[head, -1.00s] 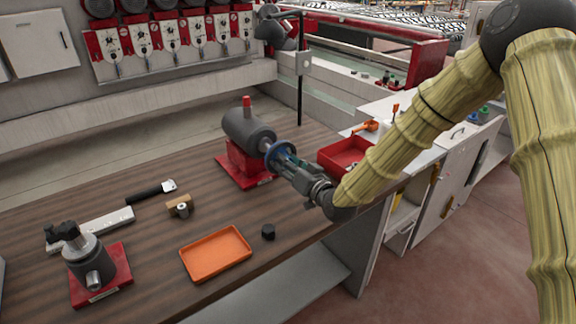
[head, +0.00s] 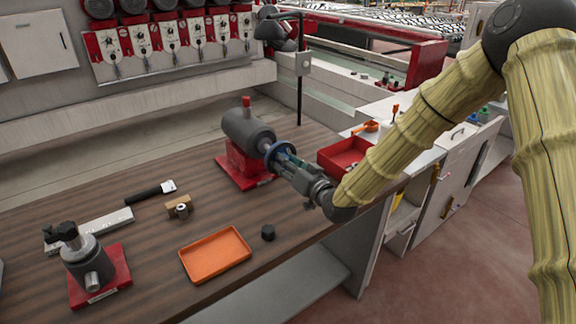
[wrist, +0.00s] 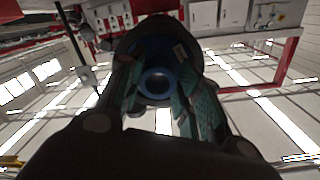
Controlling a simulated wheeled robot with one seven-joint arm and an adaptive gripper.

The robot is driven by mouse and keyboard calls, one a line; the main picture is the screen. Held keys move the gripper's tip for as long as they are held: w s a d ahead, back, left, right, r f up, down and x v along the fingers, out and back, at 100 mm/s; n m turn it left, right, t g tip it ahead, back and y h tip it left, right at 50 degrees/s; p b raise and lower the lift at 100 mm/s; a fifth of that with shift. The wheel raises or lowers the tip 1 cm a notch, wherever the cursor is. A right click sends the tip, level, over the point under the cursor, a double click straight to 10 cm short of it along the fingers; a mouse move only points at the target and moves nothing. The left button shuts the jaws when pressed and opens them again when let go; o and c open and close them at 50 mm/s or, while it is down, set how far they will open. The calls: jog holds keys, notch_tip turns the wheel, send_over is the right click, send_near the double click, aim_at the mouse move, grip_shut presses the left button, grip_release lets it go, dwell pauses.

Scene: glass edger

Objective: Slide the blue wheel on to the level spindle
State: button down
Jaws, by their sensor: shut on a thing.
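The blue wheel (head: 279,154) is at the front end of the grey motor-like spindle unit (head: 247,130), which stands on a red base (head: 240,168) on the bench. My gripper (head: 290,164) is shut on the wheel from the right, in line with the unit. In the wrist view the wheel (wrist: 155,82) shows as a blue ring with a pale centre between my gripper's fingers (wrist: 158,95), the dark body behind it. How far the wheel sits on the spindle is hidden. A second grey unit with a tilted-looking stub (head: 88,262) stands on a red plate at the front left.
An orange tray (head: 215,256), a black cap (head: 268,232), a wooden block with a metal ring (head: 178,206) and a black-handled tool (head: 150,192) lie on the bench. A red bin (head: 343,155) is behind my gripper. A dark post (head: 300,95) stands behind.

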jog(key=shift+b+x, duration=1.05)
jog(key=shift+x, duration=2.8)
jog(key=c, duration=0.9)
grip_release()
jog(key=shift+r, duration=0.1)
jog(key=shift+c, duration=0.2)
jog(key=shift+o, duration=0.2)
jog(key=shift+s, duration=0.1)
jog(key=v, duration=1.2)
